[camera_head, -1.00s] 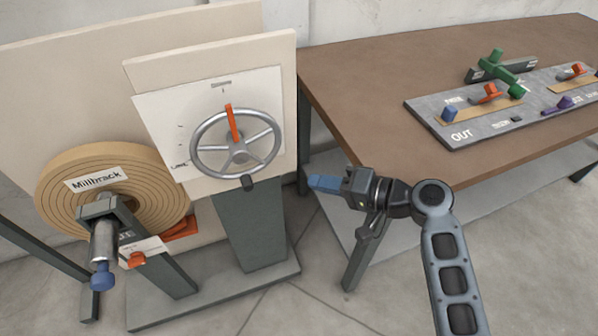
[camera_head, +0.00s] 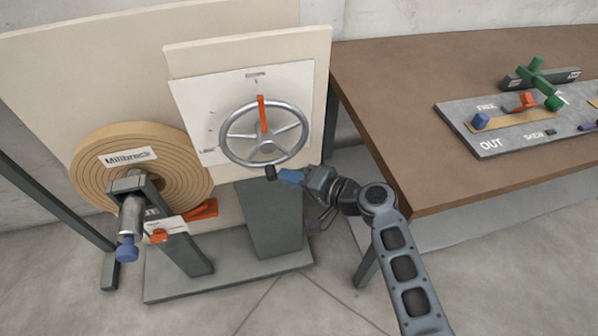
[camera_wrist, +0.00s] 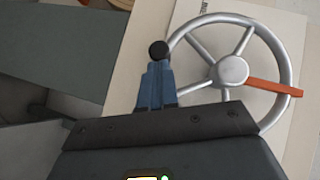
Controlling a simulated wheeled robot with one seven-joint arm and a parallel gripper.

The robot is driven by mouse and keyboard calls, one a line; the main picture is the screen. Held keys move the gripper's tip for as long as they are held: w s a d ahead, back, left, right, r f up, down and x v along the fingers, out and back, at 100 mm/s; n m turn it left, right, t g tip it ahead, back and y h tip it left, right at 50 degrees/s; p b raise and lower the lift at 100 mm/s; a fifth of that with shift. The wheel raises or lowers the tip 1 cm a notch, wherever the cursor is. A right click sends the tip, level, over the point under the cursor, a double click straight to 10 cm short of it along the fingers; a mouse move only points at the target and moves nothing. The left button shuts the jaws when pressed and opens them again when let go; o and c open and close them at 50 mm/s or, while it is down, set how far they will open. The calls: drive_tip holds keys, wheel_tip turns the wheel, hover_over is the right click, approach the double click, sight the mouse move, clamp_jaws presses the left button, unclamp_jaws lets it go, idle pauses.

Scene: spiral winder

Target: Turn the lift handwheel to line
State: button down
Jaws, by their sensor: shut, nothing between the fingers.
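The lift handwheel (camera_head: 235,152) is a silver spoked wheel in front of a white marked plate (camera_head: 195,115) on a cream panel. An orange pointer (camera_head: 263,114) points up from its hub, toward the top of the plate. A dark knob (camera_head: 270,173) sits at the wheel's lower rim; it also shows in the wrist view (camera_wrist: 158,50). My gripper (camera_head: 282,175) has blue fingers, shut with their tips at the knob. In the wrist view the blue fingers (camera_wrist: 157,72) end right at the knob, in front of or against it; I cannot tell if they touch.
A tan roll labelled Millbrack (camera_head: 105,185) is on a spindle with a blue knob (camera_head: 127,249) at the left. A brown table (camera_head: 400,90) at the right carries a grey control board (camera_head: 510,145) with a green cross handle (camera_head: 540,80). Floor shows between them.

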drive_tip(key=shift+f, duration=0.15)
drive_tip(key=shift+a+y+b, duration=0.25)
drive_tip(key=shift+y+b, duration=0.05)
drive_tip(key=shift+b, duration=0.5)
drive_tip(key=shift+s+a+f+m+b, duration=0.15)
drive_tip(key=shift+m+b, duration=0.15)
drive_tip(key=shift+b, duration=0.15)
